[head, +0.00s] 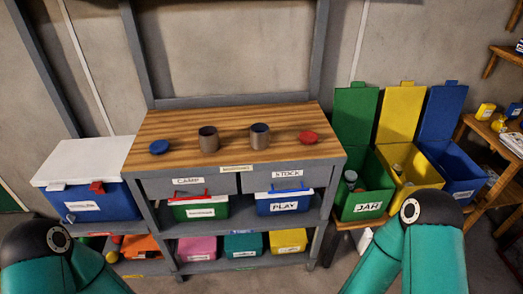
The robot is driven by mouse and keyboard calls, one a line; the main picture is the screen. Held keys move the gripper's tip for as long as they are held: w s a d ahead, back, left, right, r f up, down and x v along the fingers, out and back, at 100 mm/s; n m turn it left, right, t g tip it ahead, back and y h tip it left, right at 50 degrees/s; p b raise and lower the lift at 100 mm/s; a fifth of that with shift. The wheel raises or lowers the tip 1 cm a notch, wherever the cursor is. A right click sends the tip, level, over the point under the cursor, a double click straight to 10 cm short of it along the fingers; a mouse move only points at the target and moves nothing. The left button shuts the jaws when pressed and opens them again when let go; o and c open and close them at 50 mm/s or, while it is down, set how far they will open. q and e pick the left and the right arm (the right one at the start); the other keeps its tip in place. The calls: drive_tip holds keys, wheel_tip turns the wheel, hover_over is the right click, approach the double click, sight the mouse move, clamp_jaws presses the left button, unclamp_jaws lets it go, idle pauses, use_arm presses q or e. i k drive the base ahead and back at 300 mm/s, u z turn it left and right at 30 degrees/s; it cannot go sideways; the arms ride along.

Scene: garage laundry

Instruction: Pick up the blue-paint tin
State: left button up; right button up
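Two open grey-brown tins stand upright on the wooden top of the workbench (235,155). The right tin (260,138) looks dark bluish inside. The left tin (208,140) looks dark inside, and I cannot make out its colour. A blue lid (159,147) lies left of the tins and a red lid (308,137) lies right of them. No label shows clearly on either tin. Parts of both my arms show at the bottom corners, but neither gripper is in view. Nothing of mine touches the tins.
A white-lidded blue cooler (85,190) stands left of the bench. Open green (365,190), yellow (410,172) and blue (455,170) bins stand on the right, lids raised. Labelled boxes fill the shelves below the benchtop. The benchtop around the tins is mostly clear.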

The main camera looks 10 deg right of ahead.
sight(260, 136)
drive_tip(key=k, duration=1)
drive_tip(key=u, duration=0.35)
drive_tip(key=i, duration=1.85)
drive_tip(key=z, duration=0.5)
